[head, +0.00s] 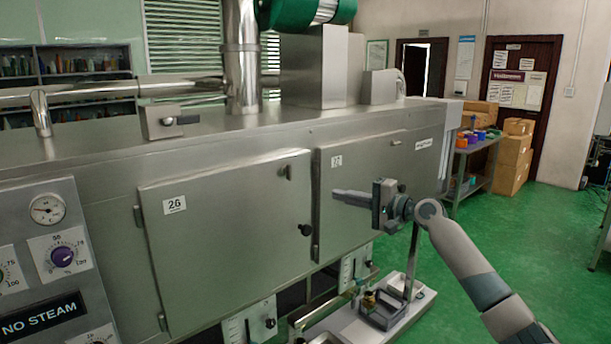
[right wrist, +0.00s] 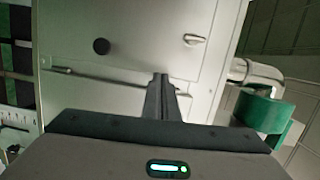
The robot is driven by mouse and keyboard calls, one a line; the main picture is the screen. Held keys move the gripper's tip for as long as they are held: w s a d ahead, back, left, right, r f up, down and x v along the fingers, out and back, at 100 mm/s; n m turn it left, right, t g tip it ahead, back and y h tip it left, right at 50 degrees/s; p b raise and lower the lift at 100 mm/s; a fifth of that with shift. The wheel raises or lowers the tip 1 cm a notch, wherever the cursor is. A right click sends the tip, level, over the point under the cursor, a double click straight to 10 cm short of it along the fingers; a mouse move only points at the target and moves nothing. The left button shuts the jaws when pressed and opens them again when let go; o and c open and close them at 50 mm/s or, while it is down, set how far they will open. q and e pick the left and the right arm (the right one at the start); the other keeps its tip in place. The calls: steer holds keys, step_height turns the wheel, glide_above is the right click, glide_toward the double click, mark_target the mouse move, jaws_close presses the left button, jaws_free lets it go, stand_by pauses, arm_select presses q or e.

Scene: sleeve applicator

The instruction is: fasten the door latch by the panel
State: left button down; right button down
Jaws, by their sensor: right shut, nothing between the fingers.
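The grey door marked 26 (head: 225,240) is the one nearest the control panel (head: 50,265). It lies against the steel housing and looks closed. A small latch handle (head: 286,172) is near its upper right corner, and a round black knob (head: 305,230) is below it. In the right wrist view, the latch handle (right wrist: 195,40) and black knob (right wrist: 101,46) show beyond my fingers, touching neither. My right gripper (head: 336,194) is shut and empty, fingers pointing left, in front of the second door (head: 370,165). My left gripper is not in view.
The second door's left edge and hinge side stand right of the knob. Below are steel fittings and a white base (head: 350,328). A steel table (head: 472,150) and cardboard boxes (head: 512,165) stand at the back right. Green floor (head: 560,235) is open on the right.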

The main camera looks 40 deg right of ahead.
mark_target(289, 172)
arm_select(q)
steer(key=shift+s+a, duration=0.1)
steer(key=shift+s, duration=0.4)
arm_select(e)
steer(key=shift+y, duration=0.4)
steer(key=r, duration=0.2)
steer(key=s+r, duration=0.1)
steer(key=r, duration=0.1)
steer(key=shift+a+r, duration=0.1)
steer(key=shift+r, duration=0.25)
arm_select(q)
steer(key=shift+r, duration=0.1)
arm_select(e)
steer(key=shift+w, duration=0.1)
